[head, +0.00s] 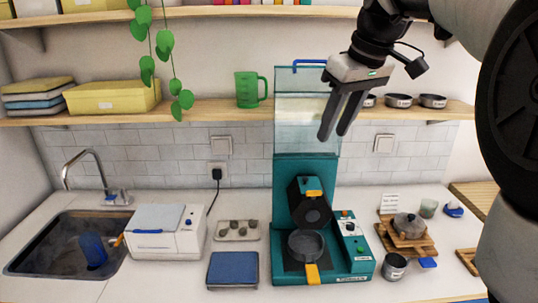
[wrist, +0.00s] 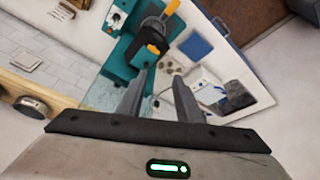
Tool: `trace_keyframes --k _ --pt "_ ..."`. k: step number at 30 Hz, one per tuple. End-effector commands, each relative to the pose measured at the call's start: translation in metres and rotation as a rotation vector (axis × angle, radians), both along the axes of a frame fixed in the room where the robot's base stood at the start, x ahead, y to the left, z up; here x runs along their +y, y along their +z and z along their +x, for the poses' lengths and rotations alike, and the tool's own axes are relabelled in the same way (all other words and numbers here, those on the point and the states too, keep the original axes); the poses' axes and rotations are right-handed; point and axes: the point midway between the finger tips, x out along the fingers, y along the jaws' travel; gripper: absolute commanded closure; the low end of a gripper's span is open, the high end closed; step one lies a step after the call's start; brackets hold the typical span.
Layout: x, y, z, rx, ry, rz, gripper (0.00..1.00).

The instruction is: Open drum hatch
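The teal machine (head: 285,180) stands on the counter right of centre. Its dark drum (head: 312,217) faces forward with an orange tab (head: 314,193) at its top; I cannot clearly tell the hatch's edges, and it looks shut. A grey pan (head: 306,245) with a yellow handle (head: 312,274) sits below the drum. The drum's orange tab also shows in the wrist view (wrist: 153,49). My gripper (head: 334,135) is high above and in front of the machine, pointing down, its fingers apart and empty. In the wrist view the gripper (wrist: 160,76) also has a clear gap between its fingertips.
A clear panel (head: 300,110) with a blue handle (head: 308,63) rises above the machine, just left of my gripper. A control panel (head: 350,228) is at the machine's right. A shelf (head: 205,108) runs behind. A pot (head: 408,225) and a metal cup (head: 394,267) stand to the right.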

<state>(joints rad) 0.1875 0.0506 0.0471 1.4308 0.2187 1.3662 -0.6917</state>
Motion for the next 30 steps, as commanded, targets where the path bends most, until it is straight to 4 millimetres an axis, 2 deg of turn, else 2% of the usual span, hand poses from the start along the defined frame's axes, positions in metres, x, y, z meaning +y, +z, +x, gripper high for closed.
trace_keyframes --k 1,3,7,13,16,30 --pt "-0.007 -0.011 0.022 0.005 0.046 0.007 0.67" --pt "-0.013 -0.013 0.044 0.003 0.117 0.014 0.67" --pt "-0.022 -0.018 0.069 -0.005 0.207 0.024 0.67" --pt "-0.024 -0.024 0.080 -0.011 0.253 0.028 0.67" --pt "-0.020 -0.036 0.082 -0.009 0.253 0.028 0.67" --pt "0.007 -0.129 0.109 -0.007 0.252 0.028 0.67"
